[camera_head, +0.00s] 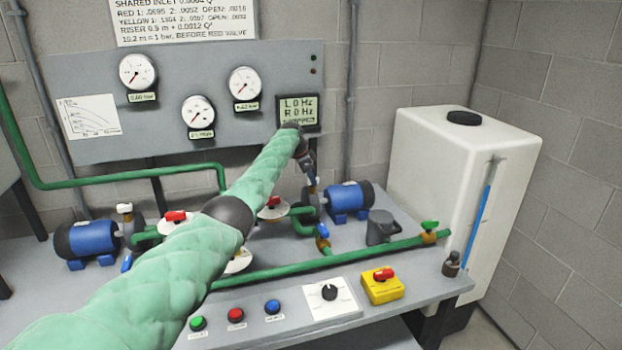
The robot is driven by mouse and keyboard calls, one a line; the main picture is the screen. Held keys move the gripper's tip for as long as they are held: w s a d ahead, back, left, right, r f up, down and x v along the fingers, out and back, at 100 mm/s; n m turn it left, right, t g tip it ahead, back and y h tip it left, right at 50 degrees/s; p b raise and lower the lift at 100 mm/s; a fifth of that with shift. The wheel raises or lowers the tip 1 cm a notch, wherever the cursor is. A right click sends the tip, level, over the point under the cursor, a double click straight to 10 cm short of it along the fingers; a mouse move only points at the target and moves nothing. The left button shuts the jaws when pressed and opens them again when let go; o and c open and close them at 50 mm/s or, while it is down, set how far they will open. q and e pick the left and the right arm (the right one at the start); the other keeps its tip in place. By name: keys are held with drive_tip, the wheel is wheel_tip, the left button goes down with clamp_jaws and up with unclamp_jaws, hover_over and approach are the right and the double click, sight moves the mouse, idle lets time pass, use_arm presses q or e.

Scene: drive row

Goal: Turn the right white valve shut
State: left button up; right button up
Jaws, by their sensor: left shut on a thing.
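My left gripper (312,181), at the end of the green padded arm, points down at the near left end of the right blue pump (349,200). It is shut at the spot where the right white valve sits; the gripper hides nearly all of that valve, so its handle angle cannot be told. The left white valve (124,208) shows beside the left blue pump (86,241). My right gripper is out of view.
Red valves (273,201) and blue valves (323,231) stand on the green pipes. A grey jug (379,228), a yellow switch box (383,288) and a knob panel (331,302) are on the bench. A white tank (455,185) stands right.

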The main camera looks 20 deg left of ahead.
use_arm(q)
drive_tip(key=o, duration=1)
drive_tip(key=shift+a, duration=0.1)
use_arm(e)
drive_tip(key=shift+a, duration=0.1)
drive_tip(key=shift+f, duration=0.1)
use_arm(q)
drive_tip(key=b+v, duration=0.1)
drive_tip(key=v, duration=0.6)
drive_tip(key=shift+s+a+r+b, duration=0.1)
drive_tip(key=shift+a+r+b, duration=0.05)
drive_tip(key=shift+r+b, duration=0.2)
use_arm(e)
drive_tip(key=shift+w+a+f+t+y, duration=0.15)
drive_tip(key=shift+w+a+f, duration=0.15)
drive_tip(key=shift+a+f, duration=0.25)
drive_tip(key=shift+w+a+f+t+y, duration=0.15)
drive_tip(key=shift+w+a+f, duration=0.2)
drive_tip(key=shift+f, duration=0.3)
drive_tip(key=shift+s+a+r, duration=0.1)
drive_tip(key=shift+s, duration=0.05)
